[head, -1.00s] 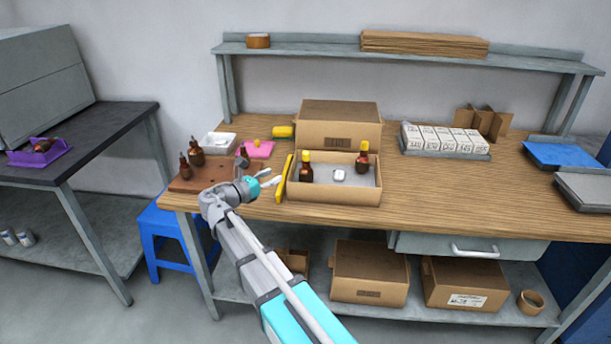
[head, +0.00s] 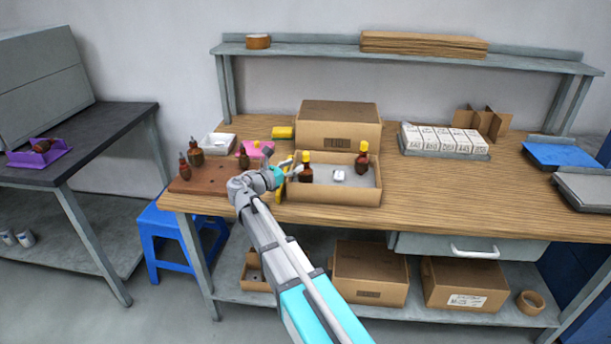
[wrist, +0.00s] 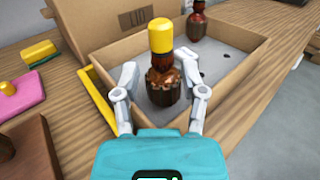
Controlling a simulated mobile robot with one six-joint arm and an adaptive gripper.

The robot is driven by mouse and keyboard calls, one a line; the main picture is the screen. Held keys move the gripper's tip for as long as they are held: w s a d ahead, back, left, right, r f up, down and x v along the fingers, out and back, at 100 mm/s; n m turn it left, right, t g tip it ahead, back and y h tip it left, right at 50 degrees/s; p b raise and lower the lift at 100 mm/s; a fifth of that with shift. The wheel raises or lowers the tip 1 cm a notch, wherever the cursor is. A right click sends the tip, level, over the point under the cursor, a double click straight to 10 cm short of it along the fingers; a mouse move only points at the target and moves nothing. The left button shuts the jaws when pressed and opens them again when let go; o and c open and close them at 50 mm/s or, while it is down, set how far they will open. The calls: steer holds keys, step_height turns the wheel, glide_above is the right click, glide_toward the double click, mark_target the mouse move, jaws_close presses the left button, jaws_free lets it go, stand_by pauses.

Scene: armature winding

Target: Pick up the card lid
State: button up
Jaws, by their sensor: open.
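The card lid (head: 338,133) is a brown cardboard box shape with a dark printed label, at the back of the bench behind the open card box (head: 335,194). The lid's labelled face (wrist: 137,18) also shows at the top left of the wrist view. My gripper (head: 291,171) is open at the left end of the open box. In the wrist view its two fingers (wrist: 163,88) appear on either side of a brown wound armature with a yellow cap (wrist: 162,65), apart from it. Whether the fingers are above or inside the box I cannot tell.
A second yellow-capped armature (head: 362,160) and a small white item (head: 338,175) are in the open box. A yellow strip (wrist: 98,97) lies along its left side. A wooden block (head: 200,180) with armatures stands left.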

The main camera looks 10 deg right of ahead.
mark_target(303, 161)
steer(key=shift+x, duration=2.6)
steer(key=shift+s+r, duration=0.1)
steer(key=shift+r, duration=0.05)
jaws_close()
